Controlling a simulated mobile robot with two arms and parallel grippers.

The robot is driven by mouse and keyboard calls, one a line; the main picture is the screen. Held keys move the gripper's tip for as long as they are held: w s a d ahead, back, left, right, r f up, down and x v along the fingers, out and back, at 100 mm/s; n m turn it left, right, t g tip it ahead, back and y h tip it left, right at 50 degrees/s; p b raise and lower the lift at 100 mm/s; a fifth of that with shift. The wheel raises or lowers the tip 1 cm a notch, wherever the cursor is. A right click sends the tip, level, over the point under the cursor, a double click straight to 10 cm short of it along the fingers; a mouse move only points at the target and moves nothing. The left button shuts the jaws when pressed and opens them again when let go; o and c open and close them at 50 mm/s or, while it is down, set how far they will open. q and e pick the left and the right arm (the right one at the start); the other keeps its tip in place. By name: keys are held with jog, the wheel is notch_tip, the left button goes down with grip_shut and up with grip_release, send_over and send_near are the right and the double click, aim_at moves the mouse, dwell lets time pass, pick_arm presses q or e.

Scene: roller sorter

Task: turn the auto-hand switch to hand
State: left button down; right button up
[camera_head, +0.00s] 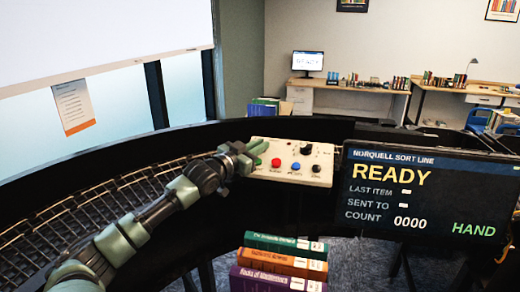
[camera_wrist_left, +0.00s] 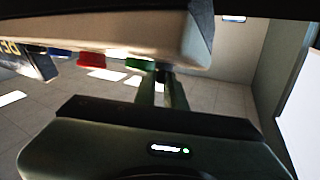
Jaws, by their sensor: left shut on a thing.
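The cream control box (camera_head: 290,178) stands at the middle of the head view. A red button (camera_head: 276,162), a blue button (camera_head: 296,166) and a black one (camera_head: 315,169) are on its face, with a black knob (camera_head: 305,149) above. My left gripper (camera_head: 258,152) is at the box's upper left corner. In the left wrist view its two fingers (camera_wrist_left: 163,82) are shut on a small dark knob, taken as the auto-hand switch (camera_wrist_left: 163,70); the fingers mostly hide it. A green button (camera_wrist_left: 140,64) is beside the fingertips. My right gripper is not in view.
A display (camera_head: 425,195) right of the box reads READY, count 0000, and HAND in green. Several stacked books (camera_head: 280,265) lie in front of the box. A roller conveyor (camera_head: 60,220) curves along the left, behind my left arm.

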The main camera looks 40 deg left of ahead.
pick_arm(q)
jog(key=shift+f+m+h+b, duration=0.3)
jog(key=shift+f+m+h, duration=0.1)
jog(key=shift+m+h, duration=0.15)
jog(key=c, duration=1.5)
grip_release()
jog(key=shift+r, duration=0.1)
jog(key=shift+a, duration=0.1)
jog(key=shift+s+h+b, duration=0.25)
jog(key=shift+s+b, duration=0.35)
jog(key=shift+s, duration=3.25)
